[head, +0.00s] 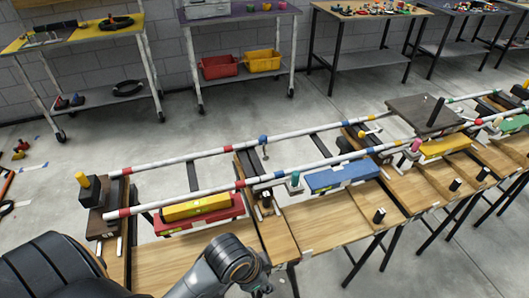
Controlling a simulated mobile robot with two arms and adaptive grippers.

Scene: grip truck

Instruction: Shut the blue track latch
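A long white track with coloured bands (196,187) runs along the workbench from the left to the upper right. A blue knob (263,140) stands on its far rail. Blue bands (370,151) mark the near rail above a blue block (342,177). I cannot tell which blue part is the latch, or whether it is open or shut. A dark grey arm of mine (232,260) comes in at the bottom, below the red and yellow blocks. Neither gripper's fingers can be made out.
Next to the track lie a yellow block (196,208), a red block (175,227) and another yellow block (444,147). Black posts (380,215) stand up from the wooden bench top (325,222). Side tables (240,12) line the back wall, with free floor (265,98) between.

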